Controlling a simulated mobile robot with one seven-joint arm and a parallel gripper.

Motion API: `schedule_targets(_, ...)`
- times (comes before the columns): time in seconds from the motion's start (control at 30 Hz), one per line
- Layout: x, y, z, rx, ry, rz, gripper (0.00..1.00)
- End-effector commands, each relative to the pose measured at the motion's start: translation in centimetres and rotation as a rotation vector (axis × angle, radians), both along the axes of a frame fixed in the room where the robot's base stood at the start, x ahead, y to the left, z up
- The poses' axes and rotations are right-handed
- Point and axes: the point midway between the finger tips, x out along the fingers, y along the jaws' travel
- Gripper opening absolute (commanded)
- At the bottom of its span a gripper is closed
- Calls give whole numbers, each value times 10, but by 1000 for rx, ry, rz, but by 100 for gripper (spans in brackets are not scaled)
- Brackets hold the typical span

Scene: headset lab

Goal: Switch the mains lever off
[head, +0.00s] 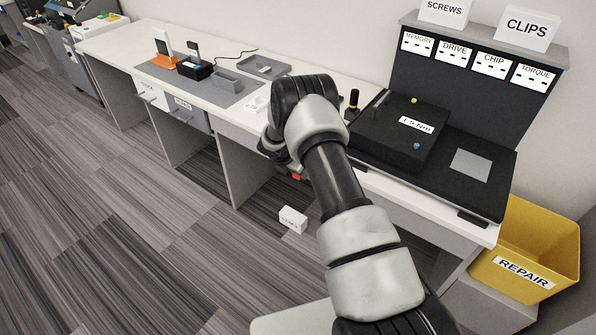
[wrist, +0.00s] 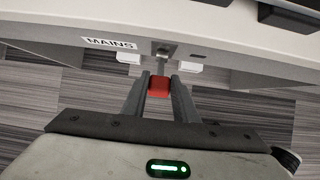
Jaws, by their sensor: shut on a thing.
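The mains lever shows in the wrist view as a red grip (wrist: 159,86) on a short grey stem (wrist: 162,52) at the front edge of the white bench. A "MAINS" label (wrist: 109,43) is to its left. My gripper (wrist: 160,88) is shut on the red grip, with one finger on each side. In the head view a bit of the red grip (head: 296,177) shows below the bench edge, beside my arm; my arm hides most of the gripper there.
The white bench (head: 128,47) holds a black torque unit (head: 385,135) and a grey mat with small devices. A yellow "REPAIR" bin (head: 545,235) stands at the right. A small white labelled box (head: 292,219) is on the floor below my arm. Open carpet lies at the left.

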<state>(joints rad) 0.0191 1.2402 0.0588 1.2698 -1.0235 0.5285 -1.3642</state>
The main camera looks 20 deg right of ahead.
Motion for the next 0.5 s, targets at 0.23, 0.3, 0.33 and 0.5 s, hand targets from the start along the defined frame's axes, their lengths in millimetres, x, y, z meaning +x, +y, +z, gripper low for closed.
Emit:
schedule_targets(0.23, 1, 1, 0, 3, -2, 0, 38)
schedule_targets(0.3, 0, 1, 0, 2, -2, -1, 45)
schedule_targets(0.33, 0, 1, 0, 2, -2, -1, 45)
schedule_targets(0.5, 0, 0, 0, 1, -1, 0, 45)
